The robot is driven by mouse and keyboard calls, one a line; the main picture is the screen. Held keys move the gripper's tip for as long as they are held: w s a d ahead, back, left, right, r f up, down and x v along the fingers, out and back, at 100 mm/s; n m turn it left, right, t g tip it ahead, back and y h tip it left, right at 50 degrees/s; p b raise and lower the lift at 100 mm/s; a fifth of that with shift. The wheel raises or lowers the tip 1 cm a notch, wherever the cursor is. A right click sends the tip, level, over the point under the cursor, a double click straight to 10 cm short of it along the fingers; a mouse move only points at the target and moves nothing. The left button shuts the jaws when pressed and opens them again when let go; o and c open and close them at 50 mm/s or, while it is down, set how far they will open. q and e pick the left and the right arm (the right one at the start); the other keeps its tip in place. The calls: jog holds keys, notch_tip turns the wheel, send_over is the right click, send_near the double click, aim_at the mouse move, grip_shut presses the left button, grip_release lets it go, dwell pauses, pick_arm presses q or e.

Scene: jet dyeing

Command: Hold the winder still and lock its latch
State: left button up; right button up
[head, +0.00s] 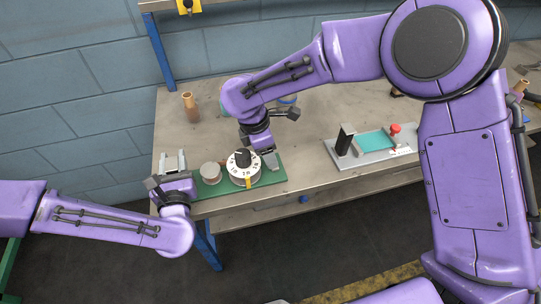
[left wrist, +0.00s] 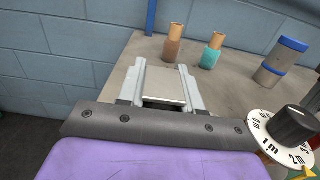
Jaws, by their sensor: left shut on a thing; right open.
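A green base (head: 212,187) near the table's front-left edge carries a short grey cylinder (head: 210,172) and a white numbered dial (head: 240,178) with a black knob and a yellow pointer. The dial also shows in the left wrist view (left wrist: 266,130). I cannot tell which part is the winder or its latch. My left gripper (head: 173,160) is at the base's left end, shut on a pale grey block (left wrist: 165,84) seen between its fingers in the left wrist view. My right gripper (head: 257,148) is open, pointing down just behind and right of the dial; its contact is unclear.
A grey fixture (head: 372,155) with a black post, teal panel and red button (head: 395,129) stands further right. The table's middle front, between base and fixture, is clear.

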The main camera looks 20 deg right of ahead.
jog(key=v, duration=0.9)
jog(key=shift+r, duration=0.1)
pick_arm(q)
jog(key=shift+d, duration=0.1)
pick_arm(e)
jog(key=d+f+y, duration=0.1)
jog(key=f, duration=0.2)
jog(key=d+f+y, duration=0.1)
jog(key=f, duration=0.3)
jog(key=d+f, duration=0.1)
jog(key=f, duration=0.2)
jog(key=shift+f+y, duration=0.2)
jog(key=shift+y, duration=0.2)
